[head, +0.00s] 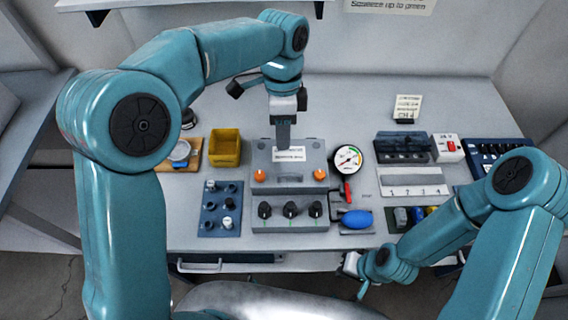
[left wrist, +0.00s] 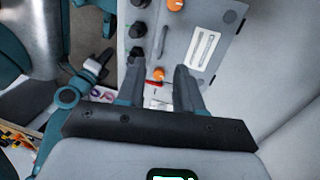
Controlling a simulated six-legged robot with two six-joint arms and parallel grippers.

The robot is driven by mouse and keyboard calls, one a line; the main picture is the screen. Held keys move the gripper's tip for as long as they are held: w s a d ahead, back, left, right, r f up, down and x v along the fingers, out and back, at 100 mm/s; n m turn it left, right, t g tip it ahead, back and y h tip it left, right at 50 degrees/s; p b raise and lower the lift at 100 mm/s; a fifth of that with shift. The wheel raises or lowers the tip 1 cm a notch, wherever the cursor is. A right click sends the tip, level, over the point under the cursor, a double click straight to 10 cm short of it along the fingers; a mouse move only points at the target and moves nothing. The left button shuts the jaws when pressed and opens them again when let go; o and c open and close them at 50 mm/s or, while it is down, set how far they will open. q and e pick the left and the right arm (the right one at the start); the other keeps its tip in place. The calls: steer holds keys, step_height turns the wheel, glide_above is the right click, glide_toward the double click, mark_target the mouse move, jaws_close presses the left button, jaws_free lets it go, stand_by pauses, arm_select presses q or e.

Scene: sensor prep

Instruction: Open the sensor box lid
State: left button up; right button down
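The sensor box (head: 312,153) is a grey case at the middle of the table, with two orange latches (head: 260,175) on its front and a label on top. Its lid looks closed. My left gripper (head: 284,146) points down over the back part of the lid. In the left wrist view the fingers (left wrist: 158,88) are apart with nothing between them, and the box (left wrist: 192,22) lies beyond them. Contact with the lid cannot be told. My right gripper (head: 352,270) is low at the table's front edge, away from the box; its fingers are too small to judge.
A knob panel (head: 290,226) adjoins the box's front. A round gauge (head: 347,157) and a blue bulb (head: 356,219) are close on the right. A yellow bin (head: 226,148) and a blue connector plate (head: 220,220) are on the left. The table behind the box is clear.

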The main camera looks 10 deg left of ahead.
mark_target(285, 174)
arm_select(q)
steer(key=f, duration=0.3)
steer(key=s+f, duration=0.1)
steer(key=f, duration=0.3)
steer(key=s+f+p, duration=0.1)
steer(key=f, duration=0.2)
steer(key=shift+d+f, duration=0.2)
steer(key=shift+f, duration=0.3)
steer(key=shift+w+d+f, duration=0.2)
steer(key=shift+w+f, duration=0.05)
steer(key=shift+f, duration=0.1)
steer(key=shift+s+a+r, duration=0.1)
steer(key=shift+s, duration=0.1)
steer(key=c, duration=0.5)
steer(key=shift+w, duration=0.1)
jaws_close()
